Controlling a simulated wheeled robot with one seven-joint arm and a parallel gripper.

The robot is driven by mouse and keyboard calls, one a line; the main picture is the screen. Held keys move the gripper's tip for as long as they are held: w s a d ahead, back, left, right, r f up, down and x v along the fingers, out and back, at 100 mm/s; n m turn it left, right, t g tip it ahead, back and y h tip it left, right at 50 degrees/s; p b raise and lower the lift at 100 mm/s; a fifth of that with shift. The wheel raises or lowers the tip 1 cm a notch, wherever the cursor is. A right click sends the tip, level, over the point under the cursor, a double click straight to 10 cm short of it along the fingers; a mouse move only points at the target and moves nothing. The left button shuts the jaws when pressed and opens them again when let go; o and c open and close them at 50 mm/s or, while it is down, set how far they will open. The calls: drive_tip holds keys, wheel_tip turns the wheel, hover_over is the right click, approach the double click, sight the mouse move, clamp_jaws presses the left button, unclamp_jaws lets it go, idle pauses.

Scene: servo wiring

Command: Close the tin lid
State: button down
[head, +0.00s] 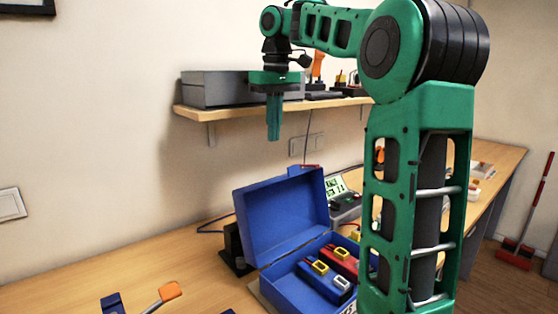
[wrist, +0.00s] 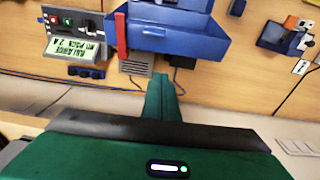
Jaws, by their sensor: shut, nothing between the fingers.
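The blue tin (head: 290,283) stands on the workbench with its lid (head: 283,212) raised, leaning back a little past upright. Blue and red items with yellow parts lie inside it. In the wrist view the tin's lid (wrist: 180,38) shows at the top, only partly in frame. My gripper (head: 273,138) is shut and empty, pointing down, above and behind the raised lid and apart from it. It also shows in the wrist view (wrist: 163,82) with its green fingers together. My arm hides the right part of the tin in the head view.
A wall shelf (head: 240,110) with a grey box (head: 215,88) is close behind my gripper. A balance charger with a lit display (wrist: 75,48) stands beside the tin. Orange-tipped and blue items lie at the bench's front left. The bench left of the tin (head: 150,265) is mostly clear.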

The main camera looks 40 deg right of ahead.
sight(283, 176)
drive_tip(key=shift+s+a+f, duration=0.1)
drive_tip(key=shift+a+f, duration=0.1)
drive_tip(key=shift+f, duration=1.15)
drive_tip(key=shift+f, duration=0.3)
drive_tip(key=shift+s+d+f, duration=0.2)
drive_tip(key=shift+s+f, duration=0.75)
drive_tip(key=shift+s+d+f, duration=0.15)
drive_tip(key=shift+s+f, duration=0.75)
drive_tip(key=shift+f, duration=0.05)
